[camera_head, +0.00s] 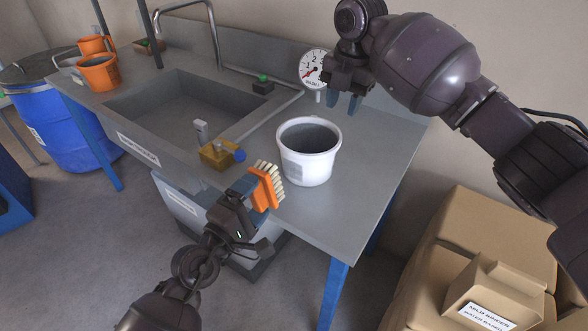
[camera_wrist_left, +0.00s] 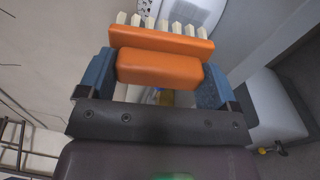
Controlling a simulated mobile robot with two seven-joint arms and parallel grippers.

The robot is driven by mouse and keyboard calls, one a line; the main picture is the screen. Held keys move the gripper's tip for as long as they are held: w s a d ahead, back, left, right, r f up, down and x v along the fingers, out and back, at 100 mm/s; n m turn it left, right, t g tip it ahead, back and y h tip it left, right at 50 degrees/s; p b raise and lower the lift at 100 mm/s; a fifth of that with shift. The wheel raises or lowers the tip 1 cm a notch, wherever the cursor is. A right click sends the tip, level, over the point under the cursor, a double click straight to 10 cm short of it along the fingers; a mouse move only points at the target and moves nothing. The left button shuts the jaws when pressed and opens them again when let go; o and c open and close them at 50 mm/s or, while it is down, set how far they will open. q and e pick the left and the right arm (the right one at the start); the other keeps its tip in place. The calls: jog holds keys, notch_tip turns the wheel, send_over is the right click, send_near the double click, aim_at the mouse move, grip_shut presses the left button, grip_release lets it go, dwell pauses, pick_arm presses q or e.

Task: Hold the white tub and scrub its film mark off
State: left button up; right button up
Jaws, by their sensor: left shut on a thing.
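The white tub (camera_head: 309,158) stands upright on the steel counter, to the right of the sink. A greyish patch (camera_head: 294,168) shows on its lower left side, facing the brush. My left gripper (camera_head: 254,194) is shut on an orange brush (camera_head: 265,187) with pale bristles. The brush is just left of the tub, bristles towards it; I cannot tell whether they touch. In the left wrist view, the orange brush (camera_wrist_left: 160,67) sits between the blue fingers, with part of the white tub (camera_wrist_left: 185,10) beyond. My right gripper (camera_head: 344,101) is open and empty, fingers down, behind and above the tub.
A gauge (camera_head: 314,68) stands at the counter's back, close to my right gripper. The sink (camera_head: 185,112) lies further left. Boxes (camera_head: 492,262) are stacked at right. The counter right of the tub is clear.

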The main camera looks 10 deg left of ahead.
aim_at(258, 174)
pick_arm(q)
jog(key=shift+t, duration=0.3)
jog(key=shift+w+r+p, duration=0.1)
jog(key=shift+r+p, duration=1)
jog(key=shift+r, duration=1.35)
pick_arm(e)
notch_tip(258, 174, up, 6)
jog(key=shift+d, duration=0.2)
pick_arm(q)
jog(key=shift+f, duration=0.1)
pick_arm(e)
jog(key=shift+s, duration=0.2)
